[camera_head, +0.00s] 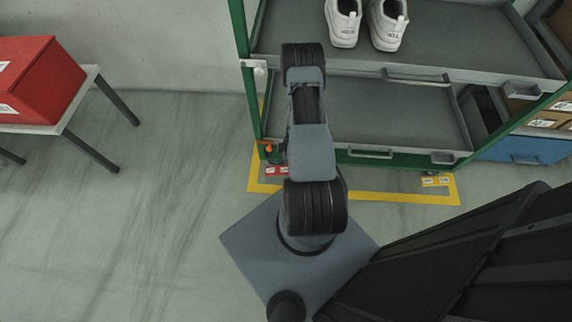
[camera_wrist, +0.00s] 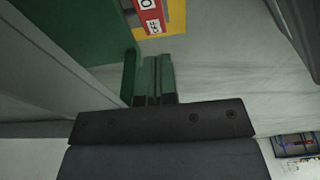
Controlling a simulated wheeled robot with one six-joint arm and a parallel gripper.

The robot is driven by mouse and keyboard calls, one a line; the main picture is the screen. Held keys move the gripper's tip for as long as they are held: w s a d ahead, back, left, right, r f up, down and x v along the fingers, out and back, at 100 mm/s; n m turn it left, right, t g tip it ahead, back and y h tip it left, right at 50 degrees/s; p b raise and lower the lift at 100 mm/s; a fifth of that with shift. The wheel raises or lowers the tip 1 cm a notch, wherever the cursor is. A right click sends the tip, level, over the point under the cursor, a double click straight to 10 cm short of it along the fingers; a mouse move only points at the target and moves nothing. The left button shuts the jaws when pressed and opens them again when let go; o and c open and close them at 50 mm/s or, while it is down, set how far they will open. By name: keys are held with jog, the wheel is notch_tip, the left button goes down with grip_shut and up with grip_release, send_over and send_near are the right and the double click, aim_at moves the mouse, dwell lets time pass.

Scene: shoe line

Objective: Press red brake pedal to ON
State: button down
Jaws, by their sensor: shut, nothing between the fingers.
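In the wrist view, my gripper (camera_wrist: 158,60) shows as two dark green fingers close together, shut and empty, ahead of the dark gripper body. In the head view, a small orange-red part (camera_head: 268,148), possibly the brake pedal, is low at the rack's left post, beside my arm. Red labels (camera_head: 276,171) lie below it. My arm hides the gripper there.
The green-framed rack (camera_head: 243,60) holds white shoes (camera_head: 343,22) on its upper tray; the lower tray looks empty. A table (camera_head: 92,82) with a red box (camera_head: 38,78) stands left. A blue bin (camera_head: 520,150) is at right. The floor between table and rack is clear.

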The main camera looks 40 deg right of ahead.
jog(key=b, duration=0.6)
send_over(284, 174)
jog(key=f, duration=1.1)
jog(key=shift+d+f, duration=0.25)
jog(key=shift+s+d+f, duration=0.1)
jog(key=shift+s+f, duration=0.05)
jog(key=shift+f, duration=0.25)
jog(key=shift+s+d+f, duration=0.1)
jog(key=shift+f, duration=0.3)
jog(key=shift+f+b, duration=0.1)
jog(key=shift+b, duration=0.2)
